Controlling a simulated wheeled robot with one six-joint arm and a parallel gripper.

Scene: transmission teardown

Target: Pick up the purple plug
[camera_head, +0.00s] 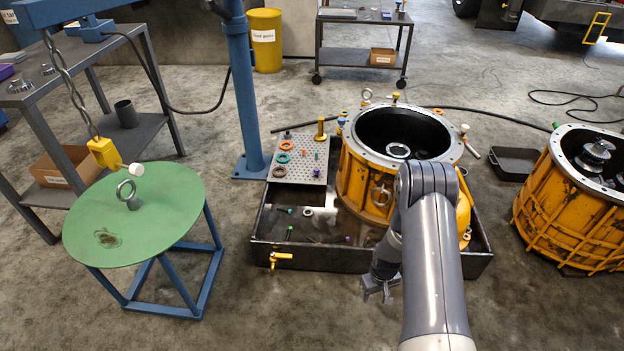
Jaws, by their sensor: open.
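A small purple piece (347,240) lies in the dark drip tray (315,257), near the foot of the yellow housing (352,178). Another small purple piece (316,172) sits on the perforated plate (308,146) at the tray's back left. Both are too small for me to tell which is the plug. My gripper (377,296) is open and points down, low in front of the tray's front wall. It is to the right of and nearer than both purple pieces, apart from them. My arm hides part of the housing and the tray's right side.
Rings and pegs lie on the perforated plate; small dark tools lie in the tray. A brass tap (280,259) juts from the tray front. A blue post (243,90) and green round table (135,215) stand left. A second yellow housing (570,205) stands right.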

